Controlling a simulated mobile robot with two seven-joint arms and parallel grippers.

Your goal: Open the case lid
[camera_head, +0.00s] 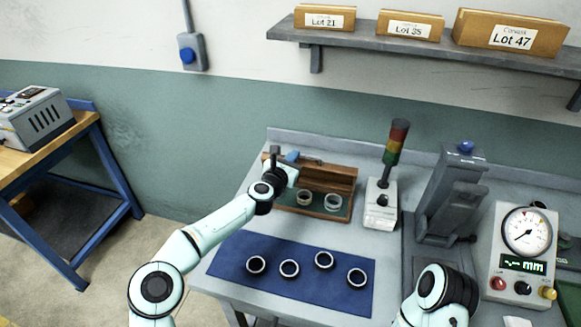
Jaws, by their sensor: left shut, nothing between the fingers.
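The wooden case (325,212) stands at the back of the grey table. Its brown lid (330,178) is raised and stands up at the back edge. Inside the case is a green lining with two metal rings, a left ring (304,198) and a right ring (333,202). My left gripper (291,157) is at the left upper edge of the lid, shut and empty. Whether it touches the lid I cannot tell. My right arm shows only its dark wrist at the lower right; its fingers are not visible.
A blue mat (300,302) with several dark-rimmed rings lies in front of the case. A signal tower (380,205) stands right of the case, then a grey press (447,200) and a dial gauge unit (524,262). A shelf (420,50) with boxes hangs above.

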